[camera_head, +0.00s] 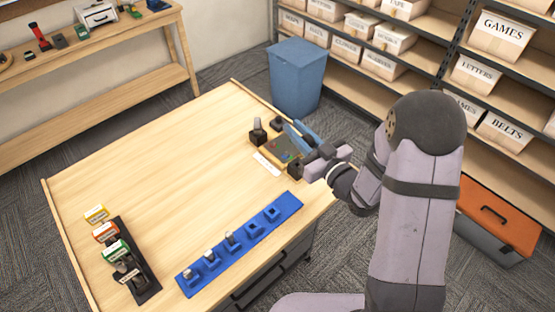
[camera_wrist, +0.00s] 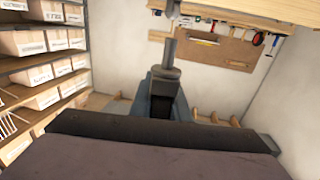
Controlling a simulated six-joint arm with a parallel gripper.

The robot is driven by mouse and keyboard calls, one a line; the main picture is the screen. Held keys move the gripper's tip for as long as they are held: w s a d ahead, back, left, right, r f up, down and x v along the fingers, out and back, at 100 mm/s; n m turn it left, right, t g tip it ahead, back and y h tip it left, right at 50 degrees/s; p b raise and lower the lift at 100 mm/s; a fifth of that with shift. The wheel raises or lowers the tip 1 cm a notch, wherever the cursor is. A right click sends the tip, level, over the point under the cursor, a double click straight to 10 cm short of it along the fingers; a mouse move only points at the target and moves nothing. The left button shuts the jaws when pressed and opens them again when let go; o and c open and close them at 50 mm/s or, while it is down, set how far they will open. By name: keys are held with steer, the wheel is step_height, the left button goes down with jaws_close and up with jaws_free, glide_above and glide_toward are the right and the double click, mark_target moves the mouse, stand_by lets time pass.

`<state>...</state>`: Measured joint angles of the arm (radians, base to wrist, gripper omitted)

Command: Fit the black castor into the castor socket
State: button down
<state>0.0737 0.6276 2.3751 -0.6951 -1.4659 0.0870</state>
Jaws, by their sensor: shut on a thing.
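My gripper (camera_head: 299,133) is shut, with its blue fingers level over the back right of the table, by a small tray (camera_head: 284,144). In the wrist view, the black castor (camera_wrist: 180,106) appears to sit between the fingers (camera_wrist: 165,100), its grey stem (camera_wrist: 165,68) upright. The fingers hide most of it in the head view. A blue strip (camera_head: 243,247) along the table's front edge has several raised stations. Grey pegs stand in those at its left end; the square one (camera_head: 272,212) at its right end looks empty. Which one is the castor socket is unclear. My gripper is apart from the strip.
A dark piece with a grey top (camera_head: 258,132) stands left of the tray, near a white label (camera_head: 267,163). A black rack (camera_head: 145,283) with coloured cards is at front left. The middle of the table is clear. A blue bin (camera_head: 295,80) stands behind.

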steer(key=w, duration=0.1)
steer(key=w+a+f+n+g+y, duration=0.1)
steer(key=w, duration=0.1)
steer(key=w+a+f+g+y, duration=0.1)
steer(key=w, duration=0.1)
steer(key=shift+a+n, duration=0.1)
steer(key=shift+n, duration=0.3)
steer(key=shift+f, duration=0.15)
steer(key=shift+f+b, duration=2.7)
steer(key=shift+f, duration=0.1)
steer(key=shift+f+b, duration=1.55)
steer(key=shift+b, duration=0.2)
stand_by(0.4)
steer(key=shift+r, duration=0.25)
steer(key=shift+r+p, duration=0.95)
steer(key=shift+r, duration=0.1)
stand_by(0.7)
